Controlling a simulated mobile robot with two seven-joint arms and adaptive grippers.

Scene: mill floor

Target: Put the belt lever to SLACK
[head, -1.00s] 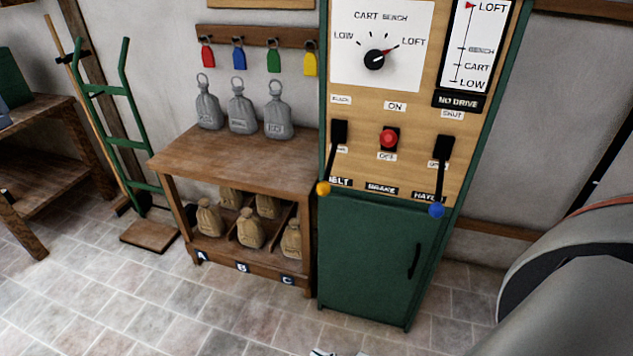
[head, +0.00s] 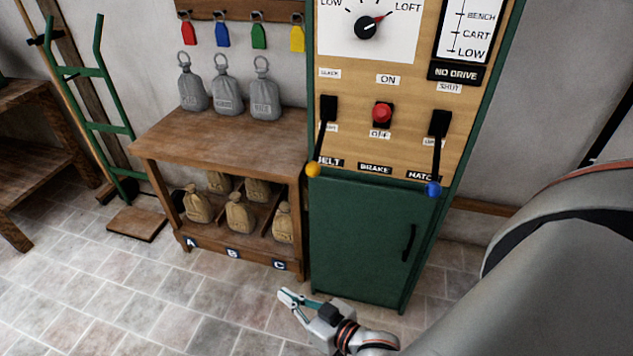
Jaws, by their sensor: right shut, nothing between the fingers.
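The belt lever (head: 322,138) is a black arm with an orange knob (head: 313,170) on the left of the wooden panel. It points down, its knob beside the BELT label (head: 330,161). The SLACK label (head: 329,73) is above its black mount. My right gripper (head: 283,294) is shut and empty, low over the floor in front of the green cabinet, well below the lever and apart from it. My left gripper is out of view.
A red brake button (head: 382,113) and a blue-knobbed hatch lever (head: 436,152) share the panel. The green cabinet (head: 366,240) is below. A wooden bench (head: 225,142) with grey weights and sacks stands left. The tiled floor (head: 150,290) in front is clear.

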